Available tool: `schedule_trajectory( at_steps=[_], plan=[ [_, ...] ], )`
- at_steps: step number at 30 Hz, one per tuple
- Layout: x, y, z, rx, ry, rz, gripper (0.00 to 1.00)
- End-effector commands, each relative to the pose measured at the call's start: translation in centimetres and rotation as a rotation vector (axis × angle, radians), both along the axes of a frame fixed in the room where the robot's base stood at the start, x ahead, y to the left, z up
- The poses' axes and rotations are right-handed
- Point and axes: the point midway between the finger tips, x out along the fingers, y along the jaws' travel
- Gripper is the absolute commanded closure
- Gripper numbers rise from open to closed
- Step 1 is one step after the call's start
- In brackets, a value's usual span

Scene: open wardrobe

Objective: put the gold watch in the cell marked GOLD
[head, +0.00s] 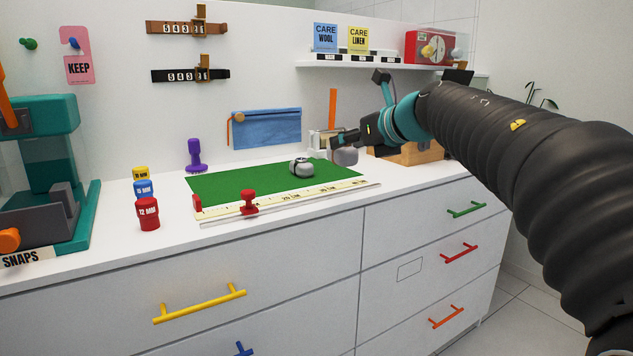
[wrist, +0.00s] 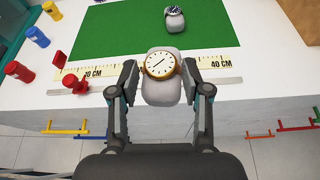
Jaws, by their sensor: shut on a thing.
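The gold watch (wrist: 160,64) has a white dial and gold rim, and sits on a pale grey cushion (wrist: 161,92). My gripper (wrist: 160,75) is shut on this cushion, with one finger at each side. In the head view my gripper (head: 346,139) holds the grey cushion (head: 345,156) above the right end of the green mat; the dial is hidden there. A second watch, dark-faced, on a similar cushion (head: 302,168) lies on the mat, and also shows in the wrist view (wrist: 174,20). No cell marked GOLD can be read.
A wooden box (head: 420,153) stands right of the mat, partly behind my arm. The green mat (head: 235,183) has a ruler (head: 325,192) along its front with a red slider (head: 249,201). Red, blue and yellow spools (head: 148,214) stand left. A shelf (head: 385,66) hangs above.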

Motion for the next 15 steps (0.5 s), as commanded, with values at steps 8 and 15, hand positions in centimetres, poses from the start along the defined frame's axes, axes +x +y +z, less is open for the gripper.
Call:
schedule_trajectory(
  at_steps=[8,15],
  plan=[
    [1.7,5.2,-3.3,0.000,0.001,0.005,1.00],
    [2.5,6.7,-4.4,0.000,0.000,-0.001,1.00]
  ],
)
